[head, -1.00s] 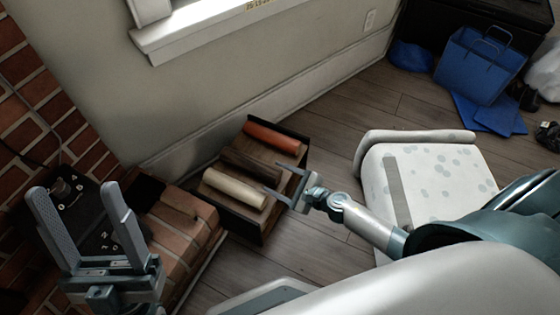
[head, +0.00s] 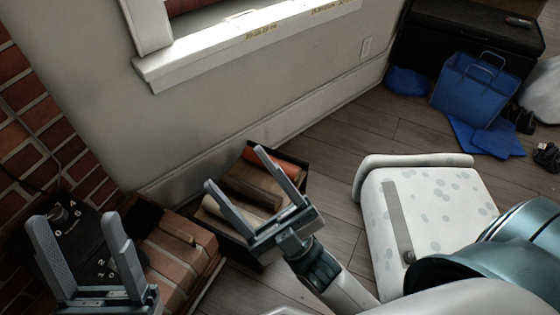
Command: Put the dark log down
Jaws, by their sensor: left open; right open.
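The dark log (head: 254,184) lies in the black-sided box (head: 306,160), between a pale log (head: 213,207) and an orange-red log (head: 291,170). My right gripper (head: 234,168) is open, its two fingers pointing up and left in the head view, and appears above the box. The dark log shows between the fingers, and I see no contact. The fingers and palm hide parts of all three logs and the box's front. My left gripper (head: 74,218) is open and empty at the lower left, in front of a black panel with white markings.
A brick ledge (head: 180,250) is left of the box, beside the brick wall (head: 25,120). A white windowsill (head: 240,45) juts out above. A spotted pale seat (head: 430,210) stands right. Blue bags (head: 475,88) sit at the back right. Floor between is clear.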

